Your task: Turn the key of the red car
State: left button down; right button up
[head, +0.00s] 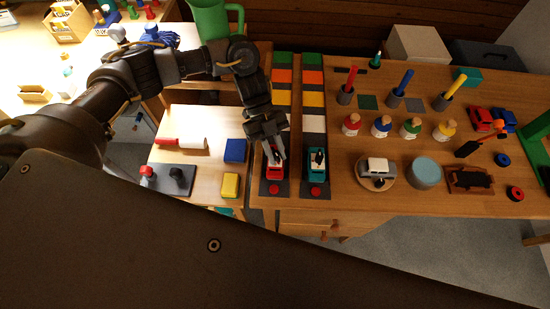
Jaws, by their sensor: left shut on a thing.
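The red car (275,172) sits on the left dark strip at its near end. My left gripper (277,154) is over the red car from behind, its fingers shut at the car's top. A small dark part shows between the fingertips, seemingly the key; the fingers hide most of it, so I cannot tell its angle. A teal car (317,170) with a dark key on top (319,156) stands on the strip to the right. My right gripper is not in view.
Both strips carry coloured squares behind the cars and a red button (316,191) in front. A lower table with blocks (230,186) lies left.

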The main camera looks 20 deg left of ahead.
pick_arm(q)
jog(key=m+y+b, duration=0.1)
jog(key=m+g+b, duration=0.1)
jog(key=b, duration=0.1)
jog(key=shift+w+f+m+y, duration=0.1)
jog(key=shift+f+m+y, duration=0.15)
jog(key=shift+m+y, duration=0.15)
jog(key=shift+r+m+g+y+b, duration=0.15)
jog(key=shift+m+g+y+b, duration=0.45)
jog(key=shift+m+y+b, duration=0.55)
jog(key=shift+m, duration=0.45)
jog(key=shift+r+b, duration=0.1)
jog(key=shift+b, duration=0.2)
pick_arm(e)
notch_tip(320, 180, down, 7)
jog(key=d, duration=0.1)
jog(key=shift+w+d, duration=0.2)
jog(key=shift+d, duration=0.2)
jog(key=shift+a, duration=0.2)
pick_arm(q)
jog(key=c, duration=1.3)
grip_release()
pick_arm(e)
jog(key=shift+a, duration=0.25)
